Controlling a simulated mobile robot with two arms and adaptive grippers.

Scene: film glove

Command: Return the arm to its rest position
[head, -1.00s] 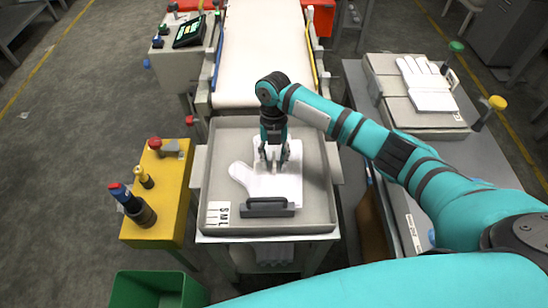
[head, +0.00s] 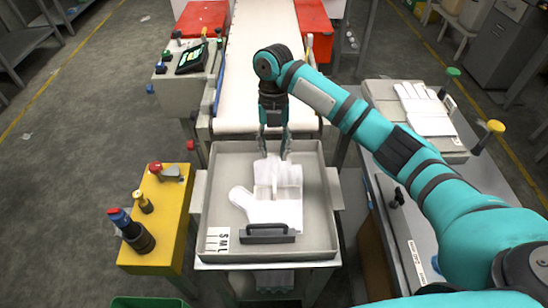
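My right gripper (head: 274,146) is above the far part of the grey tray (head: 222,165), with its fingers pointing down and spread apart. Nothing shows between the fingers. White film gloves (head: 272,208) lie in the tray, just nearer than the fingertips; they look overlapped, and I cannot tell how many there are. My teal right arm reaches in from the right side of the head view. My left gripper is not in view.
A dark-handled block (head: 267,233) and a size card marked S, M, L (head: 218,238) lie at the tray's near side. A conveyor (head: 262,60) runs behind. A yellow stand (head: 160,220) is at left. A glove-shaped plate (head: 425,110) lies on the right bench.

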